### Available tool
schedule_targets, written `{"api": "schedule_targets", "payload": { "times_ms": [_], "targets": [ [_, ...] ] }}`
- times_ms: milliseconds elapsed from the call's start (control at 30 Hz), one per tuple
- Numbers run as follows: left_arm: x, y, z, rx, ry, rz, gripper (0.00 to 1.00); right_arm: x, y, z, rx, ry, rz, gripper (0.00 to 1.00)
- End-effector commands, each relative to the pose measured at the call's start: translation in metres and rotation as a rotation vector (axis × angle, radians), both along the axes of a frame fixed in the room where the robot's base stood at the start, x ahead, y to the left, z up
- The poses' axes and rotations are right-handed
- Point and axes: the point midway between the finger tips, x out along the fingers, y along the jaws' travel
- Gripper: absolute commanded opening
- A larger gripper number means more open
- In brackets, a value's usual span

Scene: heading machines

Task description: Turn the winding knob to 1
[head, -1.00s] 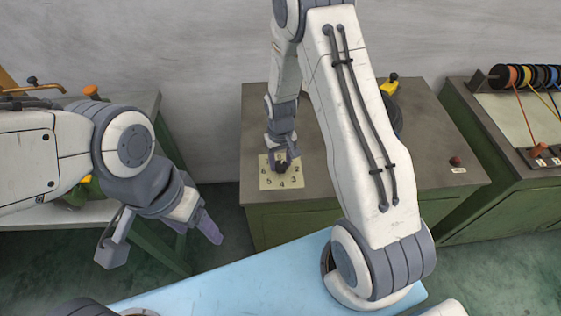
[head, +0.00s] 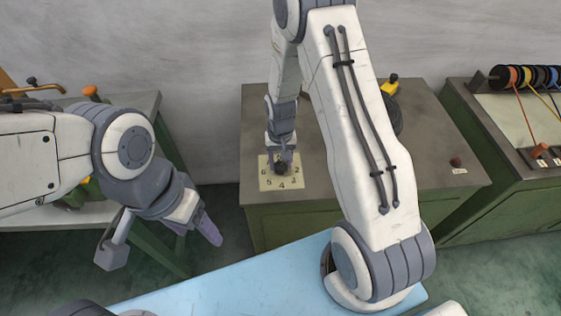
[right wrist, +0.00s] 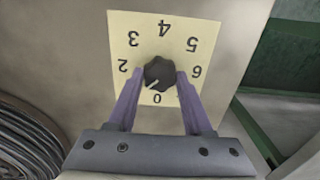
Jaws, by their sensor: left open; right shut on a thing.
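The winding knob (right wrist: 159,72) is dark and round, with a white pointer line, on a cream dial plate (right wrist: 176,30). In the right wrist view the pointer aims down and left, between the 0 and the place hidden by the left-hand finger; no 1 is visible. My right gripper (right wrist: 158,82) is shut on the knob, one purple finger at each side. In the head view the right gripper (head: 281,163) is over the plate (head: 268,184) on the cabinet top. My left gripper (head: 200,228) is open and empty, left of the cabinet.
The green cabinet (head: 300,222) has a grey top with a dark red button (head: 455,162) at its right and a yellow part (head: 390,83) at the back, partly behind my right arm. Wire spools (head: 520,76) stand on the right cabinet. A left table holds an orange-topped item (head: 91,92).

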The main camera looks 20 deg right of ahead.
Motion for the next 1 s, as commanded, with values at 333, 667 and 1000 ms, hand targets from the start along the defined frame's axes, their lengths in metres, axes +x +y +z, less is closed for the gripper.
{"api": "schedule_targets", "payload": {
  "times_ms": [333, 667, 1000],
  "targets": [
    [0.0, 0.0, 0.0, 0.0, 0.0, 0.0, 0.69, 0.0, 0.0, 0.0, 0.0, 0.0, 0.001, 0.81],
    [0.0, 0.0, -0.005, 0.0, 0.0, 0.0, 0.69, 0.001, 0.0, 0.024, 0.001, -0.005, 0.001, 0.81],
    [0.0, 0.0, -0.014, 0.0, 0.0, -0.001, 0.69, 0.001, 0.0, 0.088, 0.0, -0.004, 0.001, 0.81]
  ]
}}
